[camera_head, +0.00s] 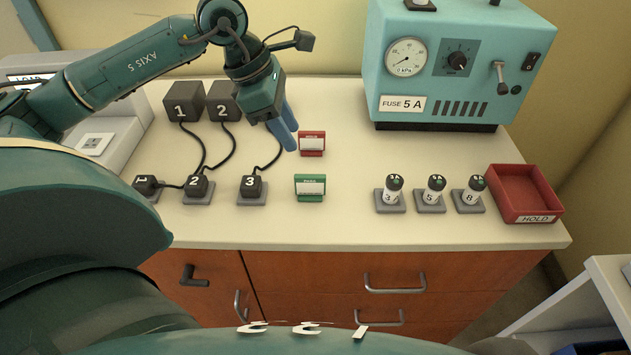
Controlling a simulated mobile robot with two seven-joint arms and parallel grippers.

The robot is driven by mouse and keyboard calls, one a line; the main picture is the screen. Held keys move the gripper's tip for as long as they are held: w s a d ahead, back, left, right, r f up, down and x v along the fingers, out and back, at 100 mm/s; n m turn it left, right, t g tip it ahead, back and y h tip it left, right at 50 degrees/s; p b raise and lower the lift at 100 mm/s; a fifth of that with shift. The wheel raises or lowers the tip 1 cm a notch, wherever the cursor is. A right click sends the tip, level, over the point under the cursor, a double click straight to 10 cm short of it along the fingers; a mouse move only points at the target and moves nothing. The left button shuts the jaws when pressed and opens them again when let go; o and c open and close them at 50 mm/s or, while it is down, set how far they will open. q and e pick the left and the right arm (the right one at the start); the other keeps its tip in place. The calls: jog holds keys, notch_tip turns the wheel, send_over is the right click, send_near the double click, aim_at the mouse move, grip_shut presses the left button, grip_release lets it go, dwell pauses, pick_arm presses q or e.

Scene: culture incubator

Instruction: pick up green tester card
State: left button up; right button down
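The green tester card (310,187) is a small green-framed card with a white face. It stands on the counter, in front of a similar red card (312,143). My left gripper (287,139), with blue fingers, reaches down from the upper left. Its tips are just left of the red card in the picture, above and behind the green card, and apart from the green card. The fingers overlap in this view, so their opening cannot be told. No held thing shows at them. My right gripper is not in view.
Numbered plugs (198,187) with black cables stand left of the cards. Several fuses (434,189) on grey bases and a red HOLD tray (526,198) are to the right. A teal gauge box (456,65) stands behind. The counter (345,222) is clear in front of the green card.

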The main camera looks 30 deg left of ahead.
aim_at(311, 175)
pick_arm(q)
jog(key=x, duration=0.7)
jog(key=shift+s+d+f+p, duration=0.1)
jog(key=shift+s+p, duration=0.05)
jog(key=shift+p, duration=0.15)
jog(key=x, duration=0.2)
jog(key=s+p+x, duration=0.1)
jog(key=x, duration=0.2)
jog(key=shift+w+f, duration=0.15)
jog(key=shift+w, duration=0.05)
grip_shut()
